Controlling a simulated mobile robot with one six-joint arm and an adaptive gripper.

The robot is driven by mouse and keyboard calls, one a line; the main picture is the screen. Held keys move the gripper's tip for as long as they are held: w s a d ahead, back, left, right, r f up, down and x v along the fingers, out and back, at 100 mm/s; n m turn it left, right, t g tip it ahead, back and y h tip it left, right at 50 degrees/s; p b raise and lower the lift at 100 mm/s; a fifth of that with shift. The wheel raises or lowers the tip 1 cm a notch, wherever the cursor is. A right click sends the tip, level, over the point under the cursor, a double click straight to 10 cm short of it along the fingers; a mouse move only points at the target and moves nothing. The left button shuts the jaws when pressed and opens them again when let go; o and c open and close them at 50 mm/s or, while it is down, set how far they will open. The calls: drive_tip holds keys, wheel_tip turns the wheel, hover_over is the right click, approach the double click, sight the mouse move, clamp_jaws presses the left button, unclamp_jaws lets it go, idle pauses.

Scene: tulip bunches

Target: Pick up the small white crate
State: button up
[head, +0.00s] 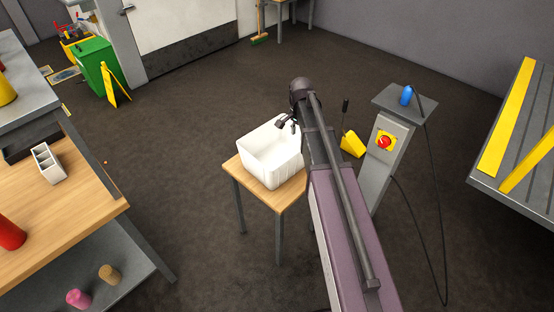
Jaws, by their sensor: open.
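A white crate (268,165), open at the top, sits upright on a small wooden-topped table (240,172) in the middle of the head view. My gripper (288,123) is at the end of my arm, at the crate's upper right edge in the picture. It appears open, with nothing seen between its fingers. Whether a finger touches the crate's wall cannot be told. My arm hides the crate's right side and part of the table. A smaller pale holder with compartments (47,165) stands on the workbench at left.
The wooden workbench (85,215) fills the left side, with a red cylinder (10,234) on it. A grey pedestal (388,150) with a red button and a yellow wedge (352,144) stand right of my arm. A grey table (515,150) is at far right. Floor behind the crate is clear.

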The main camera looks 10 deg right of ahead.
sight(297, 154)
drive_tip(key=shift+f, duration=0.1)
idle(0.3)
wheel_tip(297, 154, down, 8)
drive_tip(key=b, duration=0.8)
drive_tip(key=shift+f+b, duration=0.25)
drive_tip(key=shift+b, duration=0.05)
drive_tip(key=shift+f+b, duration=2.6)
clamp_jaws()
